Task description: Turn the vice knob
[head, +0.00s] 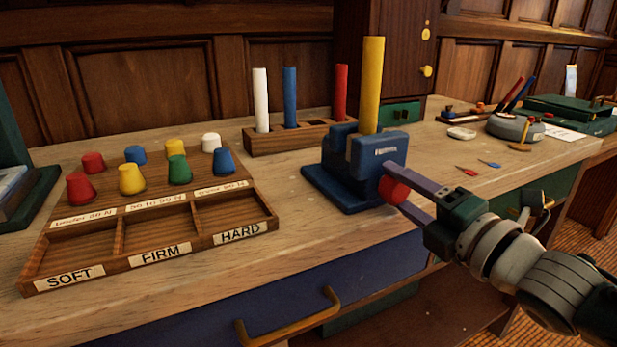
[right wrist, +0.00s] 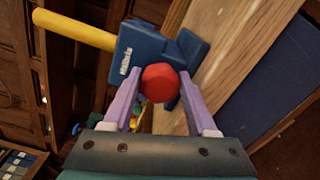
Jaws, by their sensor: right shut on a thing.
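The blue vice (head: 378,152) stands on the wooden bench, with a yellow rod (head: 372,85) upright in its jaws. Its red knob (head: 393,190) is on the side facing my right arm. My right gripper (head: 405,197) comes in from the right, shut on the knob, with one lilac finger on each side. In the right wrist view, the red knob (right wrist: 160,83) sits between the fingertips, in front of the vice (right wrist: 139,47). My left gripper is out of view.
A wooden tray (head: 45,265) with compartments labelled SOFT, FIRM and HARD and several coloured pegs stands at left. A wooden rack (head: 262,140) with white, blue and red rods is behind the vice. Small red and blue pieces lie to the right.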

